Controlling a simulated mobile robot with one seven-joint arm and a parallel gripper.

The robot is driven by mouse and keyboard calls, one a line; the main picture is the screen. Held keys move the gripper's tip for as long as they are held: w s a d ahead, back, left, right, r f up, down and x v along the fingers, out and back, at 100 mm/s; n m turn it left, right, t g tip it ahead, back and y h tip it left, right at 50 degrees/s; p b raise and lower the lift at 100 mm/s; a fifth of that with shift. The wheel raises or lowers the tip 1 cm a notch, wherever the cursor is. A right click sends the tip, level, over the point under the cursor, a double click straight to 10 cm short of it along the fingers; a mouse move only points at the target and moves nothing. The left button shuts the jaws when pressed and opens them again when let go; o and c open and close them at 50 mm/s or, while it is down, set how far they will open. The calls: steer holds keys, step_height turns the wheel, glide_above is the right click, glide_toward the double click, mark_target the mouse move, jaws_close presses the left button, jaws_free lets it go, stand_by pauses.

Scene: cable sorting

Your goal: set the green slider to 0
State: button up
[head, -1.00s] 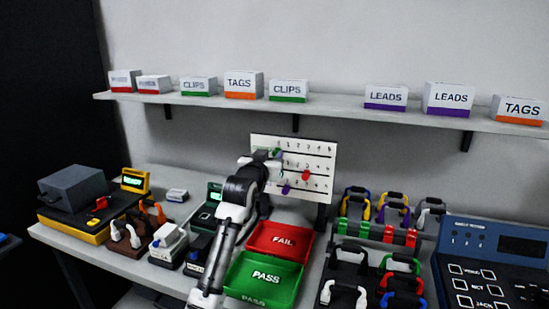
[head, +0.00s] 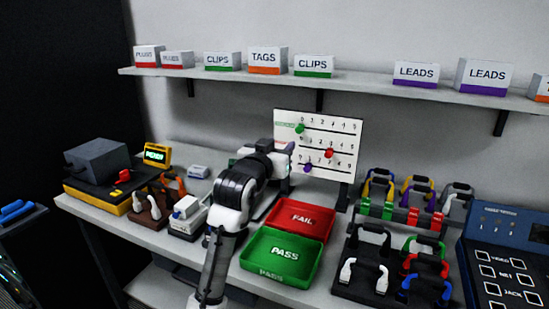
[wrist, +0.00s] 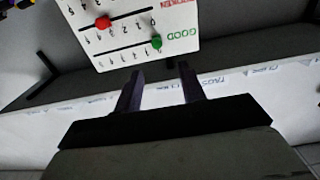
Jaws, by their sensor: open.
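The white slider board (head: 345,150) stands upright at the back of the bench. The green slider (head: 299,128) sits at the left end of the top track, at or very near the 0 mark. In the wrist view the board is upside down, and the green slider (wrist: 157,42) is beside the GOOD label. The red slider (head: 328,153) is on the middle track and the purple slider (head: 307,168) on the lowest. My gripper (wrist: 160,75) is open and empty, its fingers apart from the green slider. In the head view it is by the board's left edge.
The red FAIL tray (head: 302,218) and green PASS tray (head: 283,256) lie in front of the board. Racks of coloured leads (head: 410,215) stand to the right. A shelf (head: 350,82) with labelled boxes runs above. Small devices (head: 188,213) crowd the left.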

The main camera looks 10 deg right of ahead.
steer(key=shift+v, duration=1.35)
